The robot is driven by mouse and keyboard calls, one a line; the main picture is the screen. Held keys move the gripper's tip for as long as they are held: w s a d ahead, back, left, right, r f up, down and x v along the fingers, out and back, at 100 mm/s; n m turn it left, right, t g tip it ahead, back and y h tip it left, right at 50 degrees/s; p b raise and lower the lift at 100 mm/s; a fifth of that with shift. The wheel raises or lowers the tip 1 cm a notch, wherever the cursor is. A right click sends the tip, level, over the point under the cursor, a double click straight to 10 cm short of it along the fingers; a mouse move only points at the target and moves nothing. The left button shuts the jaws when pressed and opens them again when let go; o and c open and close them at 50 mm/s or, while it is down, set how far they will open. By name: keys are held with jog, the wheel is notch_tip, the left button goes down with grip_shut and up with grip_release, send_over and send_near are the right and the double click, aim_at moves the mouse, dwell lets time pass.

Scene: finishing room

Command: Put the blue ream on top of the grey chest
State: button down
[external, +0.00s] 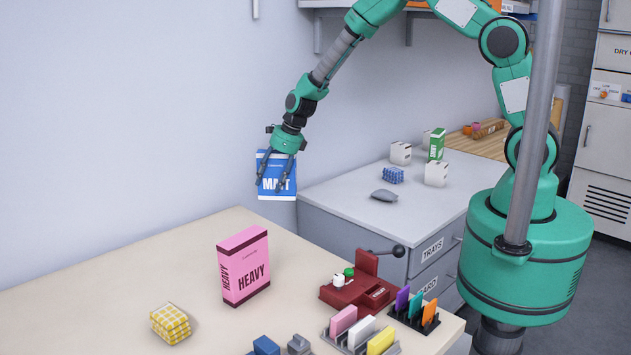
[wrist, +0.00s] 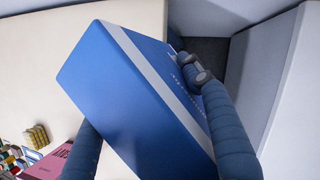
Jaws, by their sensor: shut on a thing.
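The blue ream (external: 277,184), with a white band and white lettering, hangs upright in the air in my gripper (external: 275,178). My gripper is shut on it, and in the wrist view the two dark fingers (wrist: 205,85) lie on either side of the ream (wrist: 125,85). In the external view the ream shows against the wall, above the gap between the cream table and the grey chest. The grey chest (external: 327,213) stands to the right, with labelled drawers at its front. My gripper is to the left of its top.
On the chest top are a grey lump (external: 384,195), a blue patterned block (external: 393,175), white boxes (external: 436,174) and a green carton (external: 437,144). Its near left part is clear. The cream table (external: 120,270) holds a pink ream (external: 243,266), a yellow checked bundle (external: 170,323) and a red device (external: 357,290).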

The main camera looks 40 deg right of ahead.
jog(key=s+d+f+m+h+b, duration=0.1)
jog(key=s+d+m, duration=0.1)
jog(key=d, duration=0.8)
jog(key=s+d+f+m+t+h+b, duration=0.1)
jog(key=s+d+f+m, duration=0.1)
jog(key=d, duration=0.9)
jog(key=s+d+f+m+h+b, duration=0.1)
jog(key=s+d+m, duration=0.3)
jog(key=d, duration=0.6)
jog(key=shift+s+d+f, duration=0.4)
jog(key=shift+s, duration=0.05)
jog(key=shift+w, duration=0.15)
jog(key=b, duration=0.3)
send_over(323, 193)
jog(key=shift+f, duration=0.75)
jog(key=shift+f, duration=0.1)
jog(key=shift+f+b, duration=0.3)
jog(key=shift+f, duration=1.35)
jog(key=shift+f, duration=0.1)
